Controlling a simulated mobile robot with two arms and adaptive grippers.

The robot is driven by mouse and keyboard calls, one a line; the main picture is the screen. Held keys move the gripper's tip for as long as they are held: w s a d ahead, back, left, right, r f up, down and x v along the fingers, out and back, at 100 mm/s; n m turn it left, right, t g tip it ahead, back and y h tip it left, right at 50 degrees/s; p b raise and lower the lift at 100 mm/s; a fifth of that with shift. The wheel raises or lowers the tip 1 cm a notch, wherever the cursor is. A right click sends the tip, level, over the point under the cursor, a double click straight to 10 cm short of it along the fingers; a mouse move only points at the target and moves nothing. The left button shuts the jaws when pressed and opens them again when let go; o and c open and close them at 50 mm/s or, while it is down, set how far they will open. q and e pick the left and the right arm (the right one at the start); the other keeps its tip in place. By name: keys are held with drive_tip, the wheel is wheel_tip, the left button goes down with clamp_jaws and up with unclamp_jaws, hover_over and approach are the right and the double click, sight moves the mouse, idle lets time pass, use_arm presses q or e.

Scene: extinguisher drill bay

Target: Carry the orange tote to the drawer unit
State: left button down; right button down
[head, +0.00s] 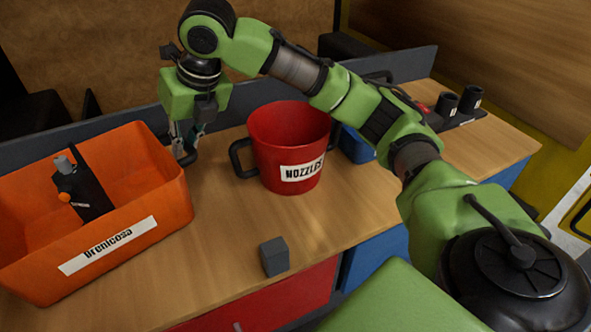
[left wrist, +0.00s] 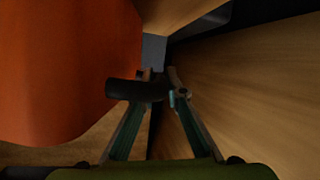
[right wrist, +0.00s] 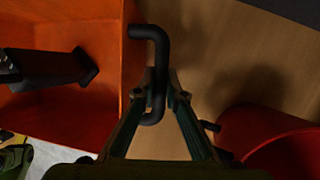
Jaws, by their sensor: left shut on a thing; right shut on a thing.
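The orange tote (head: 165,187), labelled "Drenlcosa", is at the left of the head view, over the wooden worktop; I cannot tell whether it touches it. A black device with a grey top and an orange knob (head: 84,190) is inside it. My right gripper (head: 186,146) is shut on the black handle at the tote's right end; the handle (right wrist: 158,50) shows between the fingers in the right wrist view. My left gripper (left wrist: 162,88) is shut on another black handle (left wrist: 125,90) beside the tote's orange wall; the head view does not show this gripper.
A red bucket (head: 262,160) labelled "NOZZLES" stands right of the tote. A dark grey block (head: 274,257) lies near the worktop's front edge. A blue container (head: 355,146) is partly hidden behind my right arm. Black cups (head: 470,99) stand at the far right. Red drawers (head: 290,300) are below.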

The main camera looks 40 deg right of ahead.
use_arm(q)
drive_tip(key=shift+a+f+b, duration=0.1)
drive_tip(key=shift+f+b, duration=0.55)
drive_tip(key=shift+f, duration=0.05)
use_arm(e)
drive_tip(key=shift+d+f, duration=0.1)
drive_tip(key=shift+f, duration=0.7)
use_arm(q)
drive_tip(key=c, duration=2.4)
unclamp_jaws()
drive_tip(key=shift+f, duration=0.15)
use_arm(e)
drive_tip(key=c, duration=2.4)
unclamp_jaws()
drive_tip(key=shift+f, duration=0.1)
use_arm(q)
drive_tip(key=o, duration=0.4)
drive_tip(key=shift+c, duration=0.2)
use_arm(e)
drive_tip(key=o, duration=0.3)
use_arm(q)
drive_tip(key=shift+s, duration=0.1)
use_arm(e)
drive_tip(key=shift+s, duration=0.1)
use_arm(q)
drive_tip(key=shift+r, duration=0.2)
wheel_tip(320, 180, up, 10)
drive_tip(key=shift+f, duration=0.15)
use_arm(e)
drive_tip(key=v, duration=1.2)
